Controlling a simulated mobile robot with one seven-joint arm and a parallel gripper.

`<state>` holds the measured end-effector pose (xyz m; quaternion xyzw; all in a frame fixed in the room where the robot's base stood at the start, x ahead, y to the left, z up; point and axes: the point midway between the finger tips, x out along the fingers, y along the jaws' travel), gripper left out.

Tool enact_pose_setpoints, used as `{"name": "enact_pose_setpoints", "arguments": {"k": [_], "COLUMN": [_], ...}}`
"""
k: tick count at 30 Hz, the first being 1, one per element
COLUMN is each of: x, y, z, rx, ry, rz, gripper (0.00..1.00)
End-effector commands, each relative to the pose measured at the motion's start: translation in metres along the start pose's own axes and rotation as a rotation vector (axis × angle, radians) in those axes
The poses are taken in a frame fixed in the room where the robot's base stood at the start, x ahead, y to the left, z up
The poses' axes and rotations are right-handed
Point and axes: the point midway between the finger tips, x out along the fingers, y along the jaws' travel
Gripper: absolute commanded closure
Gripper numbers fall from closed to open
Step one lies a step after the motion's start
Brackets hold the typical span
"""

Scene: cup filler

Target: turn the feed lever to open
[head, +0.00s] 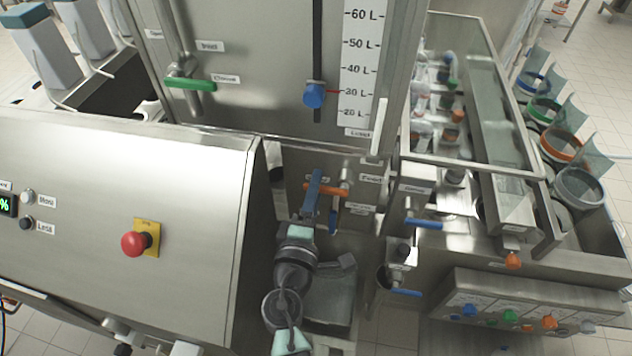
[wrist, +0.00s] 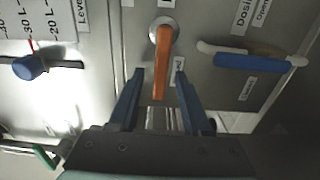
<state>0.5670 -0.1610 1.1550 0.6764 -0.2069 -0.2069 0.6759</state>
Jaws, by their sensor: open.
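An orange lever (head: 328,189) sticks out sideways to the left from its hub on the steel panel below the tank. In the wrist view the orange lever (wrist: 162,62) hangs from its round hub, between my fingers. A label beside it is mostly hidden, so I cannot read it as the feed label. My gripper (wrist: 159,77) is open, with one blue finger on each side of the lever and a gap showing to both. In the head view my gripper (head: 313,181) is seen edge-on, over the lever's left end.
A blue lever (wrist: 252,63) with a dosing label sits to the right in the wrist view. A blue slider knob (head: 314,95) and a green lever (head: 190,84) are on the tank above. A control cabinet with a red stop button (head: 134,243) stands close left of my arm.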

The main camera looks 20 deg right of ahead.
Motion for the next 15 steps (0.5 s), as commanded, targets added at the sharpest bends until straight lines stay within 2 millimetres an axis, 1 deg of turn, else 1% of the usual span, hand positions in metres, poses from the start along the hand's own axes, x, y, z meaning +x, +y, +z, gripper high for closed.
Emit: {"name": "enact_pose_setpoints", "arguments": {"k": [1, 4, 12, 14, 15], "x": [0.0038, 0.0071, 0.0078, 0.0077, 0.0076], "y": [0.0009, 0.0004, 0.0002, 0.0001, 0.0001], "z": [0.0003, 0.0004, 0.0002, 0.0002, 0.0002], "rx": [-0.001, -0.001, -0.001, -0.001, -0.001], "ry": [-0.001, -0.001, 0.0, 0.0, 0.0], "rz": [0.0, 0.0, 0.0, 0.0, 0.0], "gripper": [0.51, 0.51, 0.51, 0.62, 0.69]}}
